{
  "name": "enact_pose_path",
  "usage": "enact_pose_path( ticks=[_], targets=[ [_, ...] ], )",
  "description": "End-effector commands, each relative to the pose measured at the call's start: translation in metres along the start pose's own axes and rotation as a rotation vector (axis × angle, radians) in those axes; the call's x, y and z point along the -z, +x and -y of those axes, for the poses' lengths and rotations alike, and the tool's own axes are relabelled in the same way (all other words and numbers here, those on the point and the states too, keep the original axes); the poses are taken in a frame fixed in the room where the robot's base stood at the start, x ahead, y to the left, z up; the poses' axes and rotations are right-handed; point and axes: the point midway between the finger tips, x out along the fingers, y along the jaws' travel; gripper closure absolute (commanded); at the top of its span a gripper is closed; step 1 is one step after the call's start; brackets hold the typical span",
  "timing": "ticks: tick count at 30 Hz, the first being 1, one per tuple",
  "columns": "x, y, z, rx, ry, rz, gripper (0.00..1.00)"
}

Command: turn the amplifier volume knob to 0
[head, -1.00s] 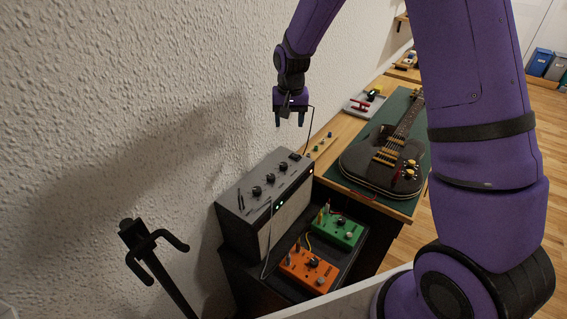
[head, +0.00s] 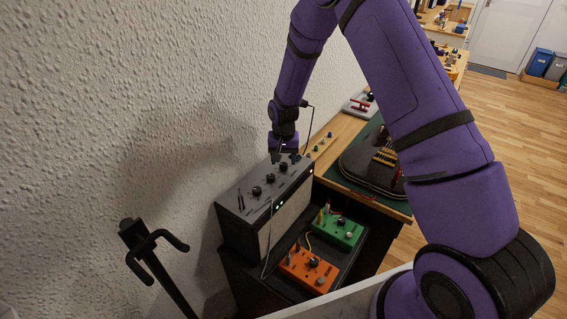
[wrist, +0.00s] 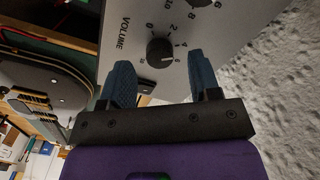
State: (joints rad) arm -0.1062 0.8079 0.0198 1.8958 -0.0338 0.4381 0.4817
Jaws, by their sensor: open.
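The grey amplifier (head: 262,225) stands against the wall with a row of dark knobs on its top panel. In the wrist view the black volume knob (wrist: 160,50) sits beside the label VOLUME, ringed by a printed number scale. A pale mark on the knob points toward the lower right of the picture; the number it meets is hard to read. My gripper (head: 284,157) is over the far end of the top panel, pointing down. In the wrist view my gripper (wrist: 159,70) is open, with one blue finger on each side of the knob. Contact with the knob cannot be told.
A green pedal (head: 337,228) and an orange pedal (head: 309,270) sit in front of the amplifier, with a cable nearby. A dark guitar (head: 370,165) lies on the bench to the right, partly behind my arm. A black stand (head: 150,250) is at the lower left.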

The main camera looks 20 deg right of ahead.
Motion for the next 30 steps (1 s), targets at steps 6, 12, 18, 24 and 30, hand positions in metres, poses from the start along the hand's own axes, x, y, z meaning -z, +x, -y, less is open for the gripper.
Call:
enact_pose_path(
  ticks=[6,12,18,24,30],
  targets=[
    [0.000,0.018,0.000,0.000,0.000,0.000,0.43],
    [0.000,0.021,0.000,0.000,0.000,0.000,0.43],
    [0.000,0.021,0.000,0.000,0.000,0.000,0.59],
    [0.000,0.020,0.000,0.000,0.000,0.000,0.92],
    [0.000,0.020,0.000,0.000,-0.014,0.000,0.92]
  ],
)
